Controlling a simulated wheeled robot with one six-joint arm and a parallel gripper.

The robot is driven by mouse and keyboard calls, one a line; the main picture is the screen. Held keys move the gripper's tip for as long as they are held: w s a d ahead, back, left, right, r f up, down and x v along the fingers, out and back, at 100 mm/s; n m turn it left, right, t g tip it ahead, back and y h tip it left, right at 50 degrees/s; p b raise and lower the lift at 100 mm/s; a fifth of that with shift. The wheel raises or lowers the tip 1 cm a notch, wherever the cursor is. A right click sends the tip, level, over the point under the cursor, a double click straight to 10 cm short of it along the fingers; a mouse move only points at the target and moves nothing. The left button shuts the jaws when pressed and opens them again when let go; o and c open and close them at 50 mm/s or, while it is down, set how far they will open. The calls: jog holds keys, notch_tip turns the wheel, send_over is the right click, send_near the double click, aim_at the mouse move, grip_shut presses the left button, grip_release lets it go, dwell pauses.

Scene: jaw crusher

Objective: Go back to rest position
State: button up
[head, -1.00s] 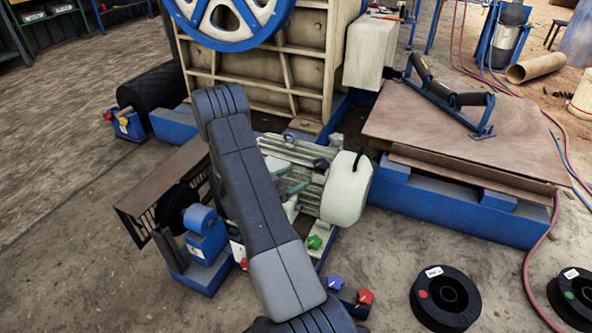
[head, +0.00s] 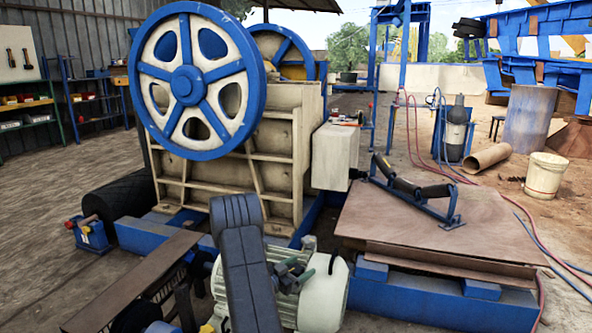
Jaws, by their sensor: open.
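My arm (head: 247,275) rises from the bottom edge in the middle of the head view, in front of the electric motor (head: 322,297). My gripper (head: 292,275) shows small and dark beside the arm, in front of the motor. Its jaws are open and I see nothing held between them. Part of the gripper and wrist is hidden behind the arm. I cannot tell its exact distance from the motor.
The jaw crusher (head: 285,165) with its blue-rimmed flywheel (head: 187,83) stands behind. A wooden board (head: 420,225) on a blue frame carries a roller bracket (head: 413,190) at right. A brown belt guard (head: 130,287) lies left. Ground at far left is open.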

dwell(0.4)
jog(key=p+v, duration=0.4)
jog(key=v, duration=0.9)
jog(key=b+x, duration=0.4)
jog(key=x, duration=0.9)
jog(key=shift+w+d+f, duration=0.1)
jog(key=shift+d+f, duration=0.05)
jog(key=shift+d, duration=0.1)
jog(key=shift+a+n+t+y+b, duration=0.25)
jog(key=shift+n+t+y+b, duration=0.05)
jog(key=shift+n+t+y, duration=0.45)
jog(key=shift+w+a+n+t+y+b, duration=0.15)
jog(key=shift+n+t+y, duration=0.7)
jog(key=shift+y, duration=0.6)
jog(key=shift+s+a+n+t+y+b, duration=0.1)
jog(key=shift+n+t+y, duration=0.5)
jog(key=shift+n+y, duration=0.75)
jog(key=shift+w+a+n+t+y+b, duration=0.15)
jog(key=shift+n+t+y, duration=0.65)
jog(key=shift+y, duration=0.75)
jog(key=s+a+p, duration=0.2)
jog(key=s+p, duration=0.1)
jog(key=s, duration=1)
jog(key=shift+s+a, duration=0.15)
jog(key=shift+s, duration=0.15)
